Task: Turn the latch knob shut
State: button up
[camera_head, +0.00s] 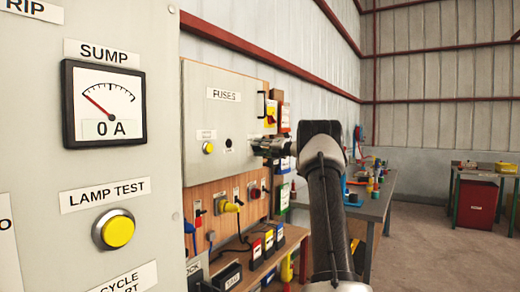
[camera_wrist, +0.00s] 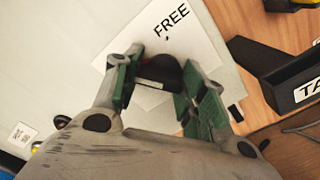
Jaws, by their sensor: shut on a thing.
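The latch knob (camera_wrist: 165,71) is a small dark knob in front of a white plate marked FREE (camera_wrist: 172,32) in the wrist view. My gripper (camera_wrist: 160,64) has its green-padded fingers on either side of the knob and is shut on it. In the head view my gripper (camera_head: 262,147) reaches left to the right part of the grey FUSES panel (camera_head: 205,115). There the knob is hidden behind the fingers. The knob's exact turn angle cannot be told.
A grey control panel with a SUMP gauge (camera_head: 103,104) and yellow LAMP TEST button (camera_head: 116,230) fills the near left. A black handle (camera_head: 261,103) is on the FUSES panel above my gripper. A workbench (camera_head: 372,208) with items stands behind my arm. Open floor lies at right.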

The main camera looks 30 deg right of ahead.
jog(key=shift+n, duration=1.1)
jog(key=shift+f, duration=0.1)
jog(key=o, duration=1)
jog(key=shift+a, duration=0.1)
jog(key=v, duration=1.2)
